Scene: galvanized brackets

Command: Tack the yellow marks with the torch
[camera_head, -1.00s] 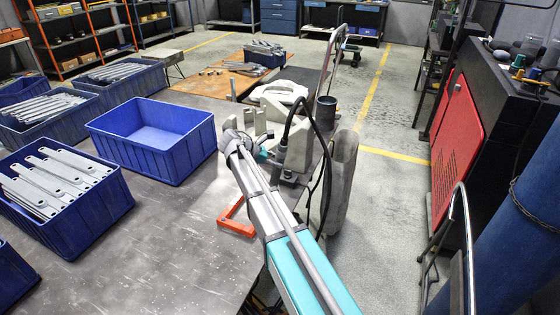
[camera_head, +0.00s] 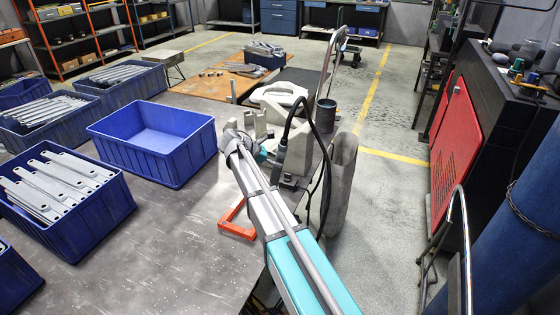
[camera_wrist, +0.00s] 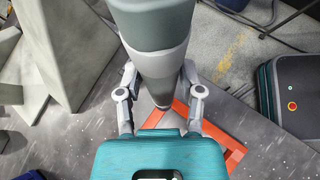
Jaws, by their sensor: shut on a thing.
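My gripper (camera_wrist: 160,108) is shut on the torch (camera_wrist: 155,45), a thick grey tapered body that fills the upper middle of the wrist view. In the head view my gripper (camera_head: 264,152) is at the table's right edge, small and partly hidden by my arm, with a black cable (camera_head: 312,125) looping beside it. Grey upright plates (camera_head: 259,124) stand just beyond it; large grey plates (camera_wrist: 75,50) also show at the left of the wrist view. No yellow marks can be made out on the work. The torch's tip is hard to make out.
An orange angle piece (camera_head: 227,226) lies on the grey table (camera_head: 150,255) near its right edge. An empty blue bin (camera_head: 158,170) stands left of my gripper, and a bin of brackets (camera_head: 98,222) is farther left. A dark cylinder (camera_head: 326,113) stands beyond the cable.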

